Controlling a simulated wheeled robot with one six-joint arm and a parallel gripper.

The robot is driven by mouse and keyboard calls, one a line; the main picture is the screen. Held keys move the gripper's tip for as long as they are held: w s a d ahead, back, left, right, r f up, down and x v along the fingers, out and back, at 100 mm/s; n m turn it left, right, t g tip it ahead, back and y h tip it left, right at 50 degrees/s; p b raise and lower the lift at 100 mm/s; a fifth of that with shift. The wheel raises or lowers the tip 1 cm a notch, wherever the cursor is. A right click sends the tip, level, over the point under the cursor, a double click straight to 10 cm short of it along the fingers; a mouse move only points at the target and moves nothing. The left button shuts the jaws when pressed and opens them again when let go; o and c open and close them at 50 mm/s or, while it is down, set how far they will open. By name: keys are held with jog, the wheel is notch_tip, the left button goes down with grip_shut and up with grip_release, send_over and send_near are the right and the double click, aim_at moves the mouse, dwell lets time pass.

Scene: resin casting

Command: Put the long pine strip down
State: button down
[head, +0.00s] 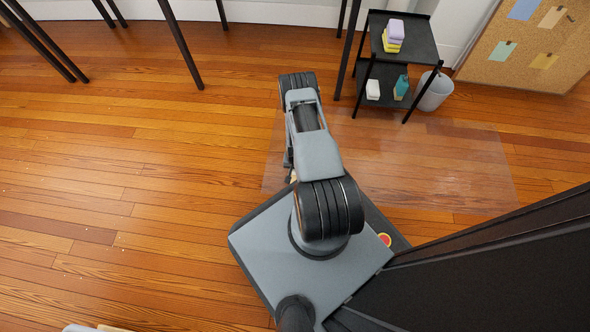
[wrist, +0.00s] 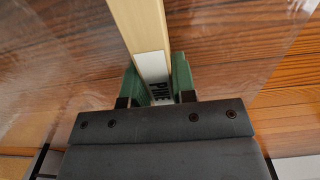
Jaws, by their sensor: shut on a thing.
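The long pine strip (wrist: 143,32) is pale wood with a white label (wrist: 153,66) that reads as PINE, partly hidden by the gripper. In the wrist view it runs from the jaws up past the top edge of the picture. My gripper (wrist: 157,88) has green finger pads, one on each side of the strip, and is shut on it near the labelled part. In the head view my arm hides the gripper and nearly all of the strip. I cannot tell whether the strip touches anything below.
A clear plastic sheet (head: 440,165) lies on the wooden floor (head: 120,150) right of my arm. A black shelf cart (head: 417,45) with sponges (head: 393,38) and bottles stands at the back, beside a grey bin (head: 435,92). Black table legs (head: 180,45) stand at the back left. The left floor is mostly clear.

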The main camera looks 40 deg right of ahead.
jog(key=shift+f, duration=0.4)
jog(key=c, duration=0.9)
grip_release()
jog(key=shift+c, duration=0.2)
jog(key=shift+r, duration=0.1)
